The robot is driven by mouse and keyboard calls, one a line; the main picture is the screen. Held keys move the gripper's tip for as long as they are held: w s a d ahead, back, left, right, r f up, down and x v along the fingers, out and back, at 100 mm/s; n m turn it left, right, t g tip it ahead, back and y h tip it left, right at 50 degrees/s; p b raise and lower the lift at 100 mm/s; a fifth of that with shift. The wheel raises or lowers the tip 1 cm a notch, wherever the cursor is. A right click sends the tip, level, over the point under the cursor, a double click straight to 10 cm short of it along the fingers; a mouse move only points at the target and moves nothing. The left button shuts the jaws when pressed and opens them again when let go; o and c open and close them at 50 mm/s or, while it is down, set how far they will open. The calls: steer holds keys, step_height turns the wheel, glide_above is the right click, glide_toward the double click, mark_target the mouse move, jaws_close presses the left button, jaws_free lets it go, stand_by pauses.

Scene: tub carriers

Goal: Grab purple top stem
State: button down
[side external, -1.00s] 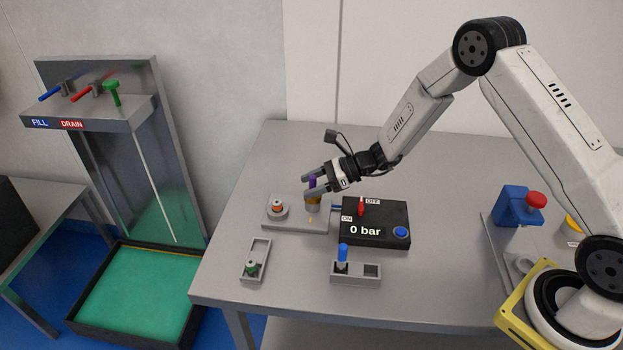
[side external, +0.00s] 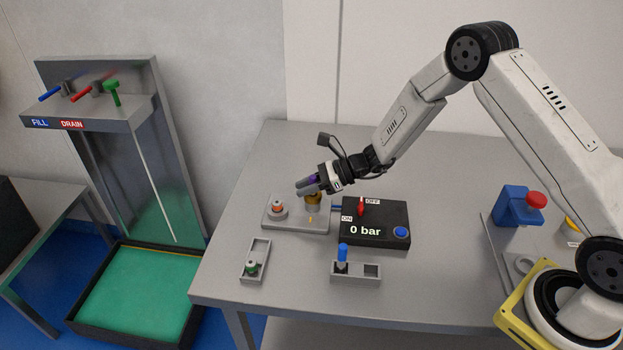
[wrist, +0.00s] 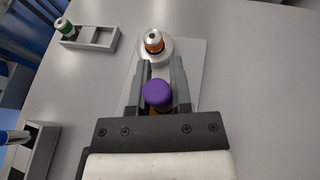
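The purple top (side external: 314,178) is a round purple knob above a brass-coloured fitting (side external: 313,198) on a grey base plate (side external: 290,225). In the wrist view the purple top (wrist: 157,94) sits between the two grey fingers. My gripper (side external: 306,187) reaches around it from the right, and the fingers look pressed on both its sides. The gripper (wrist: 160,72) shows almost no gap to it. The fingers hide most of the stem under the knob. The fitting still looks seated on the plate.
An orange-ringed fitting (side external: 277,207) stands beside on the same plate, just past the fingertips. The black 0 bar box (side external: 375,225) is close on the right. Trays with a green-ringed part (side external: 251,267) and a blue-topped part (side external: 343,254) lie in front.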

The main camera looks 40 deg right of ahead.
steer(key=shift+r, duration=0.15)
step_height(320, 180, up, 10)
stand_by(0.9)
steer(key=shift+s, duration=0.1)
stand_by(0.5)
